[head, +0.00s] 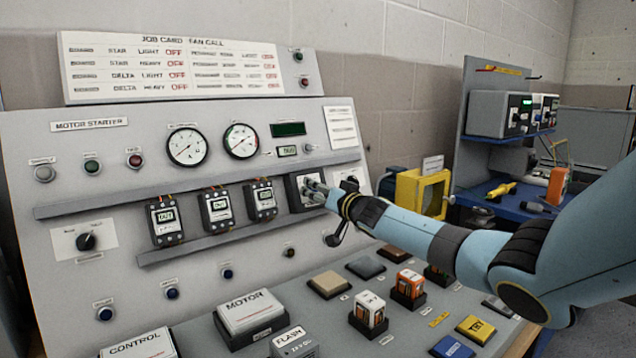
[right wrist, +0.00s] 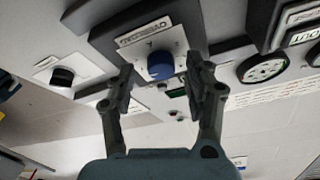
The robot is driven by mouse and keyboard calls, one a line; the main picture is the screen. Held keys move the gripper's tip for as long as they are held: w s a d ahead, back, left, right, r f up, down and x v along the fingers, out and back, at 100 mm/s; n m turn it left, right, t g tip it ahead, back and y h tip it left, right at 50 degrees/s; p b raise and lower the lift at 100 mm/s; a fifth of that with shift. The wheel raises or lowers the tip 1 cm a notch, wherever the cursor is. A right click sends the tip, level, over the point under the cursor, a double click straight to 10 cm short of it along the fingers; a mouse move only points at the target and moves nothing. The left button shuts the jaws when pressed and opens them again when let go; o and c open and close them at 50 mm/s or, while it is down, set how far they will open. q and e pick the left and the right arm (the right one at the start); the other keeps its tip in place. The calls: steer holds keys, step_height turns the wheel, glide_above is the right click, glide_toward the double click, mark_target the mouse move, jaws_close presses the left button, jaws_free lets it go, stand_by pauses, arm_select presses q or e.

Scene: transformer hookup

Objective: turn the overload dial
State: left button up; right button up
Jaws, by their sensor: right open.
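The overload dial is a blue knob (right wrist: 161,65) on a white plate in a dark square housing, seen close up in the right wrist view. My right gripper (head: 316,190) is at the housing. In the right wrist view its open fingers (right wrist: 160,82) stand on either side of the knob, with gaps visible; I cannot tell the exact depth between them. My left gripper is not in view.
A grey shelf rail (head: 110,202) runs across the panel, with several black modules (head: 217,208) below it. A black knob (right wrist: 62,76) sits beside the dial. On the bench are relay blocks (head: 369,312) and a MOTOR box (head: 250,312). A yellow box (head: 422,192) stands behind my right arm.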

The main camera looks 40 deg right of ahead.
steer(key=shift+w, duration=0.2)
steer(key=shift+c, duration=0.4)
jaws_close()
